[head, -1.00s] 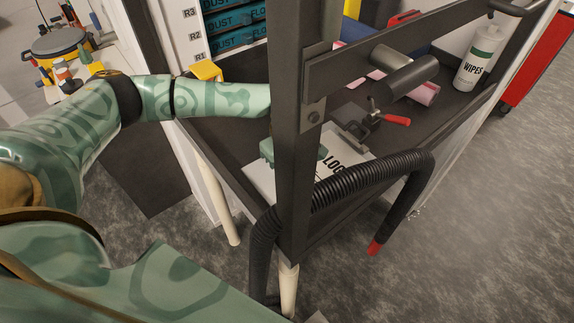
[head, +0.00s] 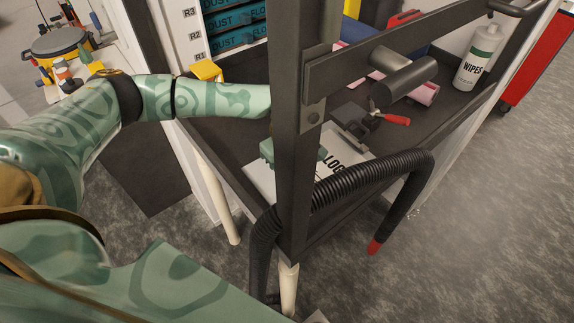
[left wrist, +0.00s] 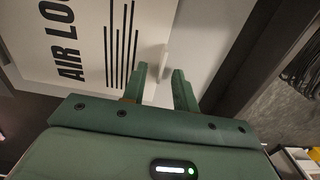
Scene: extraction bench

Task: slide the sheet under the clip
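The white sheet (head: 262,180) lies on the dark bench top, partly hidden by the upright post and the hose. Its printed letters and stripes show large in the left wrist view (left wrist: 85,20). The clip (head: 352,128), with a red handle, stands just beyond the sheet's far edge; whether they overlap is unclear. My left gripper (head: 316,154) is low over the sheet, partly behind the post. In the left wrist view its fingers (left wrist: 160,78) are apart, with a thin pale upright tab (left wrist: 164,62) between or just past their tips. My right gripper is not in view.
The dark post (head: 296,150) and crossbar (head: 370,55) stand in front of the bench. A ribbed black hose (head: 375,172) loops over its front edge. A grey cylinder (head: 410,77), a pink roll (head: 428,94) and a wipes bottle (head: 479,58) are behind the clip.

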